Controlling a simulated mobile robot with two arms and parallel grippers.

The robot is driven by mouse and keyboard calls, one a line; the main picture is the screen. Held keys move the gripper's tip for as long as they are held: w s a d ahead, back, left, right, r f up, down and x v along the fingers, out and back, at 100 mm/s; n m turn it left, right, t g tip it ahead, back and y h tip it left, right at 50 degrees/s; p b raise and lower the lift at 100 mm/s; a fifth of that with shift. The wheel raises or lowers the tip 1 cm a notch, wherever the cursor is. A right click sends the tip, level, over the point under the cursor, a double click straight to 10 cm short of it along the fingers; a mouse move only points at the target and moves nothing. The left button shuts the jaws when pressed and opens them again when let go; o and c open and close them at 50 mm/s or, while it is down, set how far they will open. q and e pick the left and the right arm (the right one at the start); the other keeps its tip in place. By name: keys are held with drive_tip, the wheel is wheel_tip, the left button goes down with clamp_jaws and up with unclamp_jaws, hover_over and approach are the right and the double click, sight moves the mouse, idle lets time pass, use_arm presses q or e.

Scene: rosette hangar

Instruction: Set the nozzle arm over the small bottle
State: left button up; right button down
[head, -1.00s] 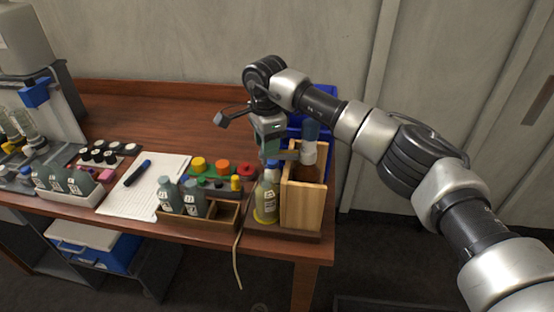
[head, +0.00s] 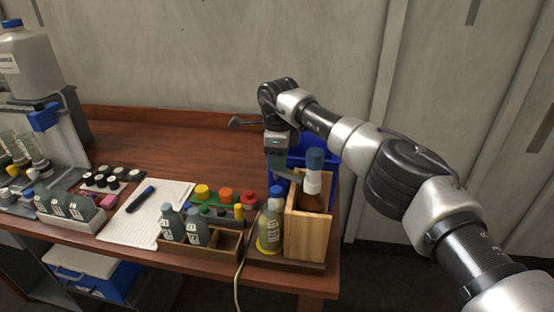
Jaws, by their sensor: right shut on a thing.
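My right gripper (head: 279,166) is at the right end of the bench, pointing down and shut on a grey bar that looks like the nozzle arm (head: 289,176). The bar reaches left from a blue-capped amber bottle (head: 313,180) in a wooden box. A small bottle (head: 270,233) with yellowish liquid and a blue cap stands upright left of the box. The gripper and the bar are above or behind its cap; the exact overlap is unclear. The fingertips are small and partly hidden. My left gripper is not in view.
The wooden box (head: 307,235) stands near the bench's right edge, with a blue bin (head: 325,160) behind it. A wooden rack (head: 229,243) with grey bottles is left of the small bottle. Paper (head: 140,226) and a dispenser (head: 55,140) are farther left. The back middle bench is clear.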

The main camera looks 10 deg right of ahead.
idle(0.3)
drive_tip(key=c, duration=0.8)
unclamp_jaws()
wheel_tip(320, 180, up, 11)
drive_tip(key=b, duration=0.1)
drive_tip(key=shift+f, duration=0.15)
